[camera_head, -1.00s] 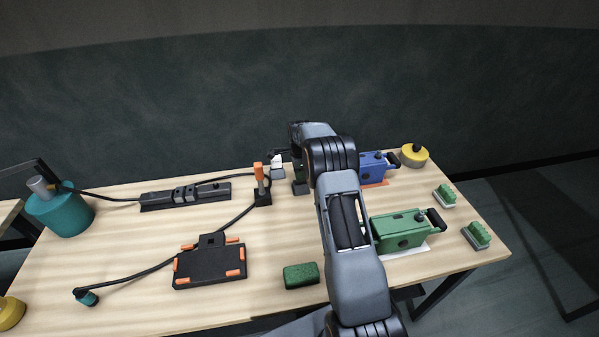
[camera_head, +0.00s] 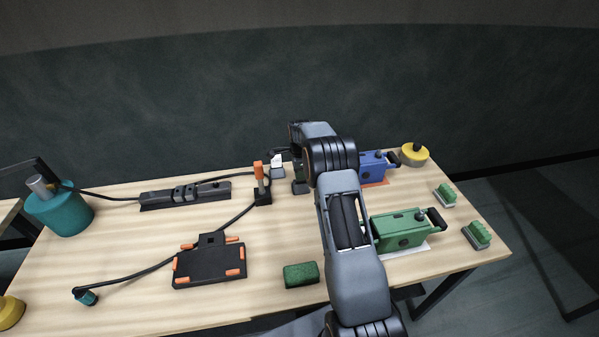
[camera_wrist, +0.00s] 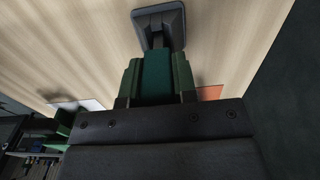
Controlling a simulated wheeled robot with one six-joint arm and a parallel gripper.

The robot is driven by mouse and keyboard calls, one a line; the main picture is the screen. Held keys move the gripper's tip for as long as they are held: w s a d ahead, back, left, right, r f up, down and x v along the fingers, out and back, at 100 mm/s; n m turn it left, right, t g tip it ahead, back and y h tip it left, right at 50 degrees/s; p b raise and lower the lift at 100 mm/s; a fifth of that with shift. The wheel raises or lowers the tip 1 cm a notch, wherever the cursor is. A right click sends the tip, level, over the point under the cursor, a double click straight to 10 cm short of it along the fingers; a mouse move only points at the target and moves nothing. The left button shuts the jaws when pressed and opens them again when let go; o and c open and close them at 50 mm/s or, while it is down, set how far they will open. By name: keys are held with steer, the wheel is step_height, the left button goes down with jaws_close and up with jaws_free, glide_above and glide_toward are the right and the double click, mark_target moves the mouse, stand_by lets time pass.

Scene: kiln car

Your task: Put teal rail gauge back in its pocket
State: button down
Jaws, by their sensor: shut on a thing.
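In the wrist view, my gripper (camera_wrist: 156,82) is shut on a teal piece (camera_wrist: 156,74), which I take to be the rail gauge. It sits between the two dark green fingers. A grey square block with a dark stem-like part (camera_wrist: 160,24) shows just beyond the teal piece; I cannot tell whether they are joined or touching. In the head view, my arm hides most of the gripper and the gauge. A small grey piece with a white top (camera_head: 278,168) shows beside the gripper there. I cannot make out the gauge's pocket.
A blue box (camera_head: 372,167) and a green box (camera_head: 397,231) stand right of my arm. An orange-topped post (camera_head: 259,172), a black strip (camera_head: 186,194) and a black tray with orange corners (camera_head: 210,265) lie left. A green block (camera_head: 301,275) lies in front.

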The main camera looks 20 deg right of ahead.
steer(key=shift+f+b, duration=0.7)
steer(key=shift+f, duration=0.35)
steer(key=c, duration=0.8)
jaws_free()
steer(key=shift+r, duration=0.25)
steer(key=shift+r+p, duration=2.3)
steer(key=shift+r, duration=1.5)
step_height(320, 180, up, 14)
steer(key=shift+a+f+b, duration=0.1)
steer(key=shift+b, duration=0.55)
